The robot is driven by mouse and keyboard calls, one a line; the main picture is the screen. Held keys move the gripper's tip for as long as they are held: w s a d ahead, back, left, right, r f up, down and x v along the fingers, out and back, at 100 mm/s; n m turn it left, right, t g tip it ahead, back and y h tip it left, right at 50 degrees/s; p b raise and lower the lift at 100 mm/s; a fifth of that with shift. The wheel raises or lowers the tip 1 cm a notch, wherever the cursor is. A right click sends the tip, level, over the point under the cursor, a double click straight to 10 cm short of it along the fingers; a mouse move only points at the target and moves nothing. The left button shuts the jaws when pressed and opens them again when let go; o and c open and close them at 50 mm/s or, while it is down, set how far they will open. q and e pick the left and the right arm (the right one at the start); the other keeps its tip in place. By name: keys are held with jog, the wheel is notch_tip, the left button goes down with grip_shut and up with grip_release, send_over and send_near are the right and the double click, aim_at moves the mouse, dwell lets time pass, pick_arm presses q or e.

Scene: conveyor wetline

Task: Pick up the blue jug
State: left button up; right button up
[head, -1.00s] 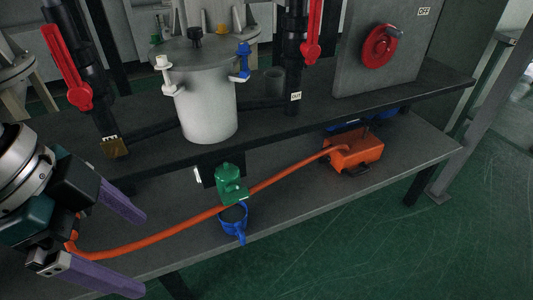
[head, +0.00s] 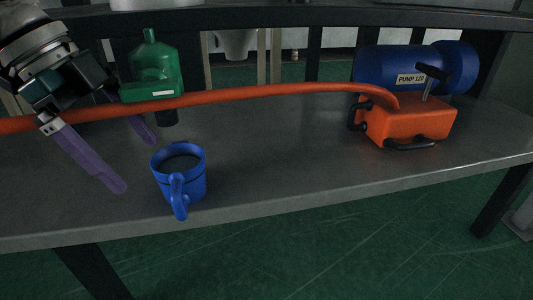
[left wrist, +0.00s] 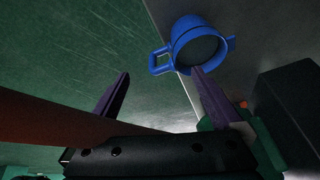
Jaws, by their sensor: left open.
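The blue jug (head: 190,183) stands upright on the grey lower shelf (head: 285,165), near its front edge. Its handle faces the front, and its open top shows a dark inside. My left gripper (head: 139,166) is open and empty, to the left of the jug and apart from it, with its purple fingers pointing down and right. In the left wrist view the jug (left wrist: 196,46) lies beyond the fingertips of my left gripper (left wrist: 160,73), with its handle to the left. My right gripper is not in view.
An orange hose (head: 270,92) runs above the shelf behind the jug to an orange pump (head: 408,122) with a blue motor (head: 395,68) at the right. A green valve body (head: 152,72) is behind the jug. The shelf between jug and pump is clear.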

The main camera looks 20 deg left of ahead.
aim_at(174, 196)
pick_arm(q)
jog(key=b+x, duration=0.2)
jog(key=x, duration=0.1)
jog(key=b+x, duration=0.3)
jog(key=x, duration=0.1)
jog(key=b+x, duration=0.3)
jog(key=shift+w+a+f, duration=0.3)
jog(key=shift+w+a, duration=0.05)
jog(key=shift+w, duration=0.05)
jog(key=shift+w+d+f, duration=0.1)
jog(key=shift+d+f, duration=0.05)
jog(key=shift+f, duration=0.05)
jog(key=shift+r, duration=0.15)
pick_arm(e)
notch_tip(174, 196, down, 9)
pick_arm(q)
grip_shut()
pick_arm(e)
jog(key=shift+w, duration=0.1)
